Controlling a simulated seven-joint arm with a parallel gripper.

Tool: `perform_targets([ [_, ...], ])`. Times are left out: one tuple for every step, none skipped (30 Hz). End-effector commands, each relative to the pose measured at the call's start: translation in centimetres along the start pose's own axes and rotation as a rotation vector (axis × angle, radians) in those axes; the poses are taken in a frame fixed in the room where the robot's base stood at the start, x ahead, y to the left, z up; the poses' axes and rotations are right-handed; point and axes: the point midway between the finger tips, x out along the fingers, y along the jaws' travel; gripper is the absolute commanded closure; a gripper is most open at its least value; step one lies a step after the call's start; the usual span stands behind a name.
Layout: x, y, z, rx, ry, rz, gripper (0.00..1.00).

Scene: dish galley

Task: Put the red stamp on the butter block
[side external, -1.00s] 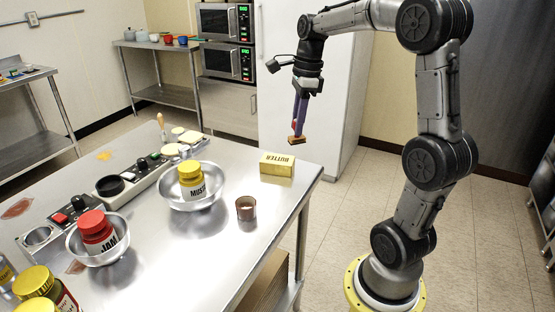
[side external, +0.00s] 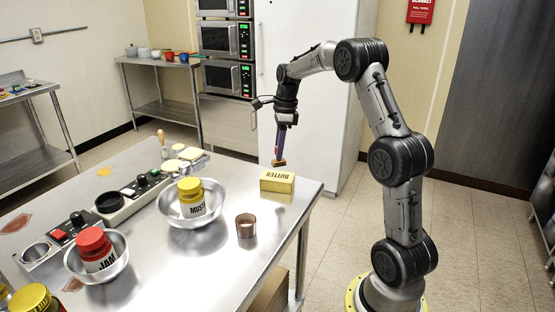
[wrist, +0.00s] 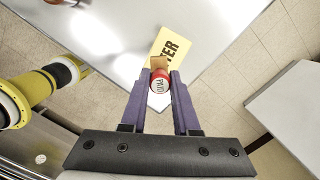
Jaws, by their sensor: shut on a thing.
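The red stamp has a red round body marked PAID (wrist: 158,86) and a wooden base that shows in the side external view (side external: 279,163). My gripper (side external: 280,150) is shut on the stamp, its purple fingers on either side of it in the wrist view. The base hangs down close over the far side of the butter block (side external: 277,183). I cannot tell whether a small gap is left. The butter block is a yellow box lettered BUTTER near the table's right corner. In the wrist view the stamp and fingers hide part of it.
A brown cup (side external: 246,226) stands just in front of the butter block on the steel table (side external: 180,265). A metal bowl (side external: 213,216) with a mustard jar (side external: 191,199) and another with a jam jar (side external: 95,247) stand to the left. The table edge lies close right of the butter.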

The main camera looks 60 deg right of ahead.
Motion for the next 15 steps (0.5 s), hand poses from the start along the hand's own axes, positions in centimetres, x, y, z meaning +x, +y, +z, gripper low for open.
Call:
perform_targets([
  [0.2, -0.2, 0.1, -0.001, 0.0, 0.0, 1.0],
  [0.3, -0.2, 0.1, -0.001, 0.0, -0.001, 1.0],
  [0.5, -0.4, 0.1, -0.001, 0.0, 0.0, 1.0],
  [0.6, -0.5, 0.1, -0.001, 0.0, 0.0, 1.0],
  [0.9, -0.7, 0.2, -0.001, 0.0, 0.001, 1.0],
  [1.4, -0.9, 0.2, 0.0, 0.001, 0.003, 1.0],
  [1.8, -0.9, 0.1, 0.0, 0.001, 0.004, 1.0],
  [2.2, -0.9, 0.1, 0.0, 0.001, 0.003, 1.0],
  [2.8, -0.8, 0.0, 0.0, 0.001, 0.003, 1.0],
  [3.3, -0.8, 0.0, 0.0, 0.0, 0.002, 1.0],
  [3.6, -0.8, -0.1, 0.0, 0.0, 0.003, 1.0],
  [4.0, -0.8, -0.1, 0.0, 0.0, 0.002, 1.0],
  [4.1, -0.9, -0.1, 0.0, 0.0, 0.0, 1.0],
  [4.2, -0.9, -0.1, 0.0, -0.001, 0.0, 1.0],
  [4.2, -0.9, -0.1, 0.0, -0.001, -0.001, 1.0],
])
